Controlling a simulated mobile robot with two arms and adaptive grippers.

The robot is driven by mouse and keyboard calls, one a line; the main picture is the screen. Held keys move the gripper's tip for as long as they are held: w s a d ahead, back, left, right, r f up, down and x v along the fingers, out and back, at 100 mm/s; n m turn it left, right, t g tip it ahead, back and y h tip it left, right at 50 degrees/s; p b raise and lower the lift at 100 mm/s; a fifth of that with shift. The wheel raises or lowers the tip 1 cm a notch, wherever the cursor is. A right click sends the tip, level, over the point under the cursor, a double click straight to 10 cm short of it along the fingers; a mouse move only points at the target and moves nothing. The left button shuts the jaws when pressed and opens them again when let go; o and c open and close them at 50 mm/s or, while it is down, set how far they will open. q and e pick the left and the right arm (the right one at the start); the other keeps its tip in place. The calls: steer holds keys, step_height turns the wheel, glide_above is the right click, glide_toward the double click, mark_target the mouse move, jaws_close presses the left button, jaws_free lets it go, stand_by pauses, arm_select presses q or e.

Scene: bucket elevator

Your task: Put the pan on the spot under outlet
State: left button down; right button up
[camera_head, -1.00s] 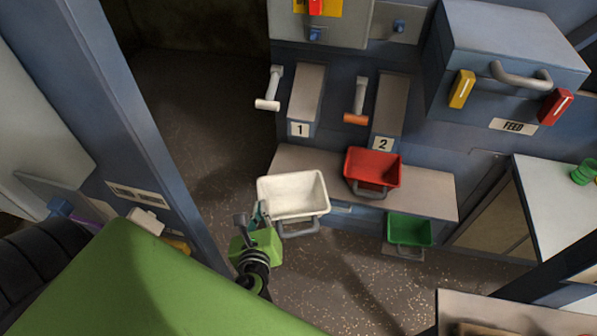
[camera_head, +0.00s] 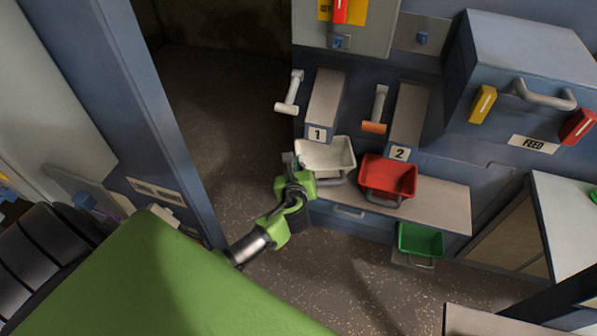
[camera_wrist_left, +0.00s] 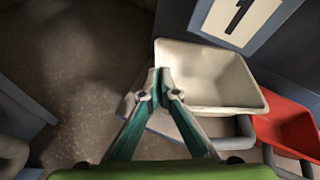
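The white pan (camera_head: 327,153) is just below the chute marked 1 (camera_head: 322,108), over the left part of the shelf (camera_head: 440,203). Whether it rests on the shelf or hangs just above it, I cannot tell. My left gripper (camera_head: 291,163) is at its left end, with the fingertips together on the rim. The wrist view also shows the white pan (camera_wrist_left: 215,75) and the closed fingers (camera_wrist_left: 163,85) at its left edge. The spot itself is hidden under the pan. My right gripper is not in view.
A red pan (camera_head: 388,176) stands on the shelf close to the white pan's right, below the chute marked 2 (camera_head: 405,120). A green pan (camera_head: 420,240) sits lower at the front. Lever handles (camera_head: 289,92) stick out beside the chutes. A feed box (camera_head: 525,70) is at upper right.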

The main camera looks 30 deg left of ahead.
arm_select(q)
step_height(320, 180, down, 4)
steer(key=shift+r+b, duration=0.1)
steer(key=shift+b, duration=0.4)
steer(key=shift+w+f, duration=0.2)
steer(key=shift+f, duration=0.2)
steer(key=shift+f, duration=0.2)
steer(key=c, duration=2.3)
jaws_free()
